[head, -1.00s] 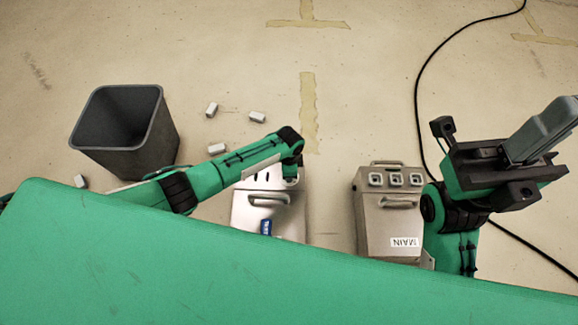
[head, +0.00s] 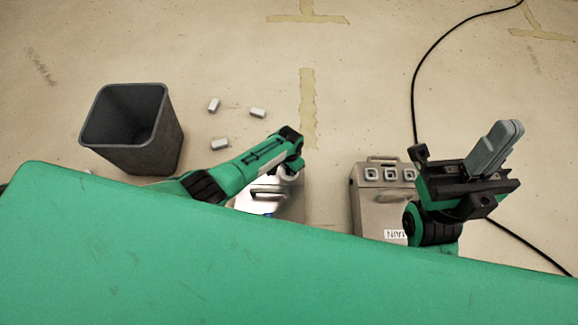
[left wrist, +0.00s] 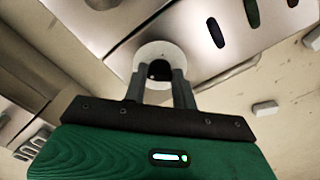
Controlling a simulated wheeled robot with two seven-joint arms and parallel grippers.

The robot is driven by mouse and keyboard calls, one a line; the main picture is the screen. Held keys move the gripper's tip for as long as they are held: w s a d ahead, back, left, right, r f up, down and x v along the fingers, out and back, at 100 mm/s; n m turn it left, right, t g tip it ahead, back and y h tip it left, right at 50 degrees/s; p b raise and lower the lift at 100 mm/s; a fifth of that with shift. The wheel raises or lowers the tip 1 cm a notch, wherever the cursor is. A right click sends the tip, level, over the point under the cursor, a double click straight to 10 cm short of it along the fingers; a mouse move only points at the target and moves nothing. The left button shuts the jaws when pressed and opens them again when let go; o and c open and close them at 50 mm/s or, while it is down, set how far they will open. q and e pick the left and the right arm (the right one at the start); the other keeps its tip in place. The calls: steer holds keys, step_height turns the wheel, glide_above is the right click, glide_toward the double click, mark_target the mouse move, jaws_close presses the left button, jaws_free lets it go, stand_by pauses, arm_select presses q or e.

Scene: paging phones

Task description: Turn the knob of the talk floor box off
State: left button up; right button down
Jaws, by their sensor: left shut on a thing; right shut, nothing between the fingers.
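The silver box (head: 268,191) on the floor stands under my left wrist, partly covered by my arm and green body. No name on it is readable now. In the left wrist view a round white knob (left wrist: 147,52) with a dark centre sits on the metal box face (left wrist: 112,57). My left gripper (left wrist: 160,76) points at the knob, with both fingers shut on it. My right gripper (head: 496,147) is shut and empty, up at the right, away from the boxes.
A second box (head: 368,200), labelled MAIN, stands to the right with several square sockets on top. A grey bin (head: 165,148) stands at the left, with small pale blocks (head: 220,144) nearby. A black cable (head: 425,62) runs along the right. The upper floor is mostly clear.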

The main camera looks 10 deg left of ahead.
arm_select(q)
steer(key=shift+d, duration=0.1)
stand_by(0.4)
steer(key=o, duration=1)
